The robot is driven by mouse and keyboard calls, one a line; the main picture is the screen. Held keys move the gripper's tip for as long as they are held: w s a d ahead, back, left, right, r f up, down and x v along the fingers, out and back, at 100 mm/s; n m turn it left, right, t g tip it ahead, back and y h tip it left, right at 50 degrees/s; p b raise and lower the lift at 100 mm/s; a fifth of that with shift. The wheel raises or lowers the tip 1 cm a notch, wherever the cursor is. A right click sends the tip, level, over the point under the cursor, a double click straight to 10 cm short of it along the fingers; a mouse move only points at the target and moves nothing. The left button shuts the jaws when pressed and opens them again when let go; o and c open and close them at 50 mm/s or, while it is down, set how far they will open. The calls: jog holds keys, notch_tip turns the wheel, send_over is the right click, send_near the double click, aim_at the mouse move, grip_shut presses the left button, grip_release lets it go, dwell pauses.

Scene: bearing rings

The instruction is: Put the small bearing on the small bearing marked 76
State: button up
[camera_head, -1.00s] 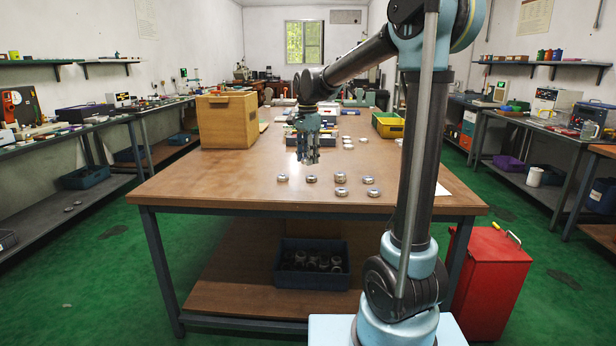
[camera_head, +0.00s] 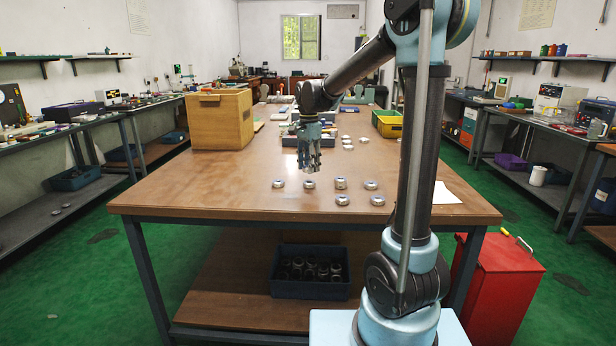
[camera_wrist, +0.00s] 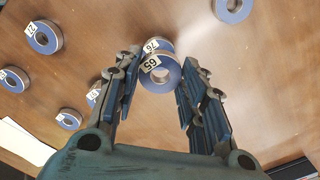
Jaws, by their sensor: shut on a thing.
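My gripper (camera_head: 309,170) is shut on a small blue-faced metal bearing marked 65 (camera_wrist: 147,65), which sits between the fingertips in the wrist view. The bearing marked 76 (camera_wrist: 152,43) shows just beyond it, partly covered by it. In the head view the bearing marked 76 (camera_head: 309,184) appears to be the one on the table just below and in front of the fingertips. The held bearing looks raised and offset from it; the exact gap cannot be told. In the head view the fingers mostly hide the held bearing.
Several other bearings stand nearby on the wooden table (camera_head: 210,195), including one at left (camera_head: 279,183) and a group at right (camera_head: 343,199). A wooden box (camera_head: 220,118) stands at back left. Trays and more bearings lie behind the gripper. White paper (camera_head: 437,193) lies at right.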

aim_at(309, 182)
jog(key=shift+d+f, duration=0.1)
jog(key=shift+f, duration=1.95)
jog(key=o, duration=1.1)
jog(key=shift+f, duration=0.1)
jog(key=shift+o, duration=0.2)
